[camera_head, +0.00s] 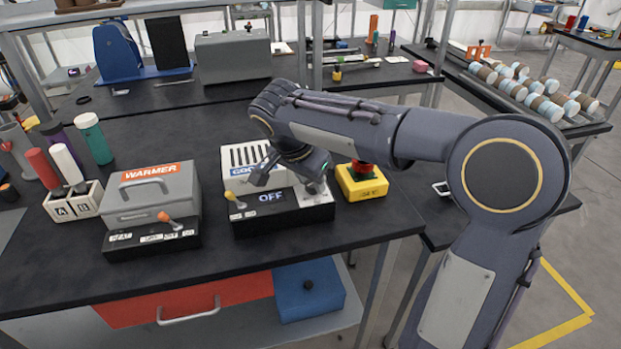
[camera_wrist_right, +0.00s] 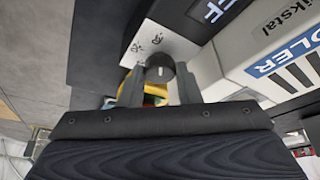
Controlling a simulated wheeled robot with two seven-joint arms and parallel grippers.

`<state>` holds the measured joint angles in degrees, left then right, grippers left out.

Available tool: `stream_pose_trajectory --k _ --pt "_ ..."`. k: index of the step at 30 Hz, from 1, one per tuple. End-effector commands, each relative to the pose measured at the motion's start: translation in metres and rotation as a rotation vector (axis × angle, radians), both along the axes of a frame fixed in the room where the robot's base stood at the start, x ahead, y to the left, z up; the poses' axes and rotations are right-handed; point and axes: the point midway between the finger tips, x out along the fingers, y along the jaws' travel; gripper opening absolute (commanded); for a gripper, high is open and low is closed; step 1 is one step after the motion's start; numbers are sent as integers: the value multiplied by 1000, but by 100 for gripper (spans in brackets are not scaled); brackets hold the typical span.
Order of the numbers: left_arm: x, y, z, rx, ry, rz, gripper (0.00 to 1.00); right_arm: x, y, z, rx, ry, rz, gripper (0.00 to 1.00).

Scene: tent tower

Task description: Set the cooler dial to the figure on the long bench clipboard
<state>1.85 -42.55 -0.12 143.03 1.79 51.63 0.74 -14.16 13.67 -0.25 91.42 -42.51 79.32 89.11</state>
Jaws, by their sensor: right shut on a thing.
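The cooler (camera_head: 243,158) is a white and black box with vents, a blue label and a display reading OFF (camera_head: 271,197). A yellow-tipped lever sits at its left. Its dark dial (camera_wrist_right: 160,68) shows in the right wrist view, with a white pointer mark and small figures on the white plate around it. My right gripper (camera_wrist_right: 159,85) is shut on the dial, one finger on each side. In the head view the right gripper (camera_head: 308,186) covers the dial at the cooler's right end. No clipboard figure is readable. My left gripper is out of view.
A grey warmer (camera_head: 152,190) stands left of the cooler. A yellow box with a red button (camera_head: 362,186) stands close to its right. Bottles and an A/B holder (camera_head: 73,203) are at the far left. My right arm hides part of the bench behind.

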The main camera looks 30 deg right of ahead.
Motion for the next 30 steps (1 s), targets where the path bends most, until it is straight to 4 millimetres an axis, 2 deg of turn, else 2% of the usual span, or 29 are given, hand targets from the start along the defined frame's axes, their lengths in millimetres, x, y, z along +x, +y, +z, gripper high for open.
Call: stream_pose_trajectory --k 3,12,24,30 --pt "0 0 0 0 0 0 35 0 0 -1 1 2 0 39" --pt "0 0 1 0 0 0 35 0 2 3 0 0 1 39" --pt "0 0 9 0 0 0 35 -9 23 60 1 -1 2 39" --pt "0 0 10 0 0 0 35 -12 28 71 0 2 1 39"
